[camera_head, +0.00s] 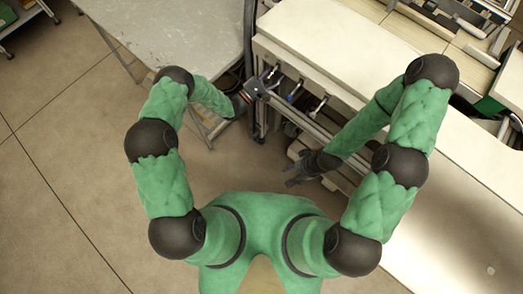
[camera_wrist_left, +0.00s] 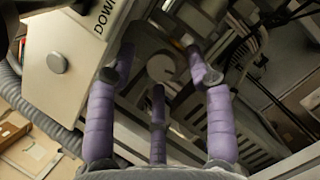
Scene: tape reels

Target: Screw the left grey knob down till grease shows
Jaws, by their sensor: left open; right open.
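A round grey knob-like disc (camera_wrist_left: 160,68) shows between the fingers of my left gripper (camera_wrist_left: 160,72) in the left wrist view. The fingers are spread around it in the picture; I cannot tell whether they touch it. A second round grey knob (camera_wrist_left: 57,62) sits on a pale panel at upper left, near the letters "DOWN". I cannot tell which one is the left knob. In the head view my left gripper (camera_head: 252,94) is at the machine's front edge and the knobs are not clear. My right gripper (camera_head: 302,170) is open and empty beside the machine's lower front. No grease is visible.
The long pale machine (camera_head: 330,40) fills the right side, with several small levers (camera_head: 295,90) along its front. A worn grey table (camera_head: 175,30) stands at upper left. A ribbed grey hose (camera_wrist_left: 30,105) runs at left in the wrist view. The floor at left is clear.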

